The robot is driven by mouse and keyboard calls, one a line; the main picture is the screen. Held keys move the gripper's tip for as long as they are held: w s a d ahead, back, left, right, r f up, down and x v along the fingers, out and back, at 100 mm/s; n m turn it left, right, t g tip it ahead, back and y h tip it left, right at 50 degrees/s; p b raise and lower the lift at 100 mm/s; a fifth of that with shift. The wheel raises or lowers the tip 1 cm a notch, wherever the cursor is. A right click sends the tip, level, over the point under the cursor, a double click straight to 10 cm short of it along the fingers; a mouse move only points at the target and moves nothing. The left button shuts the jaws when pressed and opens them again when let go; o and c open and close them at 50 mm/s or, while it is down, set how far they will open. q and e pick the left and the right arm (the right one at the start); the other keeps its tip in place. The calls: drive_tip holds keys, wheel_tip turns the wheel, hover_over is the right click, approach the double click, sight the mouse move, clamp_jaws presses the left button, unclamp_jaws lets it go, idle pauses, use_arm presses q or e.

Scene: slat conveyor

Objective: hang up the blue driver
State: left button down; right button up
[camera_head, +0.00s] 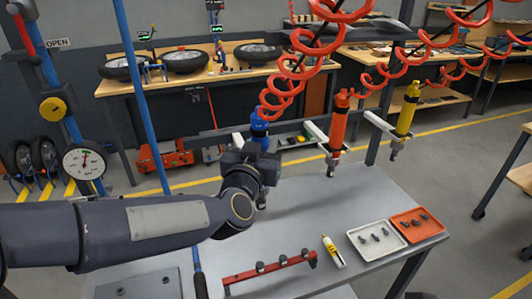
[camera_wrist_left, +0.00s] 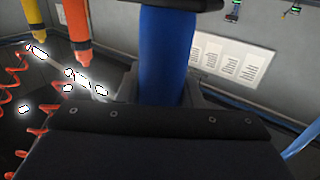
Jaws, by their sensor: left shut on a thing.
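The blue driver (camera_head: 259,130) hangs upright below a red coiled hose, above the grey table. My left gripper (camera_head: 252,160) is shut on it and covers its middle. Its tip shows just below the gripper. In the left wrist view the blue driver (camera_wrist_left: 166,55) stands large between the fingers of my left gripper (camera_wrist_left: 165,92). A pale hanger arm (camera_head: 238,142) shows partly behind the gripper; I cannot tell whether the driver touches it. My right gripper is not in view.
An orange driver (camera_head: 339,120) and a yellow driver (camera_head: 407,108) hang to the right at pale hanger arms. The grey table (camera_head: 300,215) holds a red rack (camera_head: 270,270), a yellow-white tube (camera_head: 333,251), a white tray (camera_head: 360,253) and an orange tray (camera_head: 433,229) with small parts.

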use_arm(q)
drive_tip(key=w+a+b, duration=0.1)
drive_tip(key=w+a, duration=0.1)
drive_tip(key=w, duration=0.4)
drive_tip(key=shift+w, duration=0.35)
drive_tip(key=shift+a, duration=0.1)
drive_tip(key=shift+s, duration=0.2)
idle(0.5)
drive_tip(key=shift+f+b, duration=0.65)
drive_tip(key=shift+b, duration=0.05)
idle(1.1)
drive_tip(key=c, duration=0.9)
unclamp_jaws()
drive_tip(key=shift+f, duration=0.2)
